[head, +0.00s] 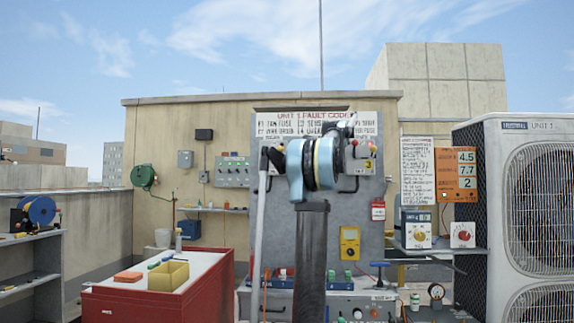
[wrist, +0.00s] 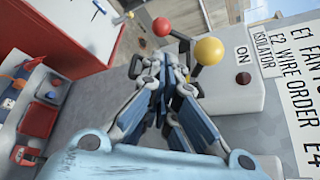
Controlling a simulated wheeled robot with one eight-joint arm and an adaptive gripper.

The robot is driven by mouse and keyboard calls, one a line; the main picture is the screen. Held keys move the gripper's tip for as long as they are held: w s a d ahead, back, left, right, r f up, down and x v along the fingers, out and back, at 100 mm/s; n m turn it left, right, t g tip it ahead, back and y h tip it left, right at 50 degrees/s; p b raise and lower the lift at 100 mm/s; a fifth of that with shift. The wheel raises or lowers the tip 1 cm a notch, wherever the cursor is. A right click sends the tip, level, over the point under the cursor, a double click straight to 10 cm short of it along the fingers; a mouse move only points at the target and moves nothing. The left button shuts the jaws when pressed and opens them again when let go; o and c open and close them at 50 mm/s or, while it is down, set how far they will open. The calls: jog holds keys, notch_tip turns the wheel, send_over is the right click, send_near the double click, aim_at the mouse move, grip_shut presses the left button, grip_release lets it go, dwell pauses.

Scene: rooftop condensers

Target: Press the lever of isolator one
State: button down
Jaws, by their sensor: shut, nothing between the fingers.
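In the wrist view a grey isolator box (wrist: 235,95) carries an ON label. A yellow ball knob (wrist: 208,51) stands out from it, with a red ball knob (wrist: 162,27) farther left. My gripper (wrist: 163,63) is shut and empty, its tips just below the red knob and left of the yellow one; I cannot tell whether they touch anything. In the head view my arm covers the middle of the grey panel (head: 342,215) and hides much of its isolators. A yellow 3 label (head: 369,166) shows at right. No number one label is readable.
A fault code sign (head: 272,120) is at the panel's top. A red chest (head: 215,285) with a yellow bin (head: 168,276) stands at left. A yellow meter (head: 350,242) hangs low on the panel. A large condenser (head: 535,140) stands at right.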

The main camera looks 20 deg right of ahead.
jog(key=s+a+f+n+g+h, duration=0.1)
jog(key=s+a+f+n+g, duration=0.15)
jog(key=s+a+f, duration=0.5)
jog(key=s+a+f+n+g+h, duration=0.1)
jog(key=s+a+f+n+h, duration=0.3)
jog(key=s+f, duration=0.6)
jog(key=s+a+f+n+g+y, duration=0.1)
jog(key=s+a+f+n+g, duration=0.1)
jog(key=s+a+f, duration=0.65)
jog(key=s+d+f+n+h, duration=0.1)
jog(key=s+f+n+h, duration=0.1)
jog(key=s+f, duration=0.5)
jog(key=s+d+f+n+g+h, duration=0.1)
jog(key=s+f, duration=0.7)
jog(key=f, duration=0.8)
jog(key=s+d+f+n+g+h, duration=0.1)
jog(key=s+d+f+n+h, duration=0.1)
jog(key=s+f+n, duration=0.3)
jog(key=s+f+h, duration=0.1)
jog(key=s+f, duration=0.2)
jog(key=f, duration=0.3)
jog(key=shift+s+f+h, duration=0.2)
jog(key=shift+h, duration=0.1)
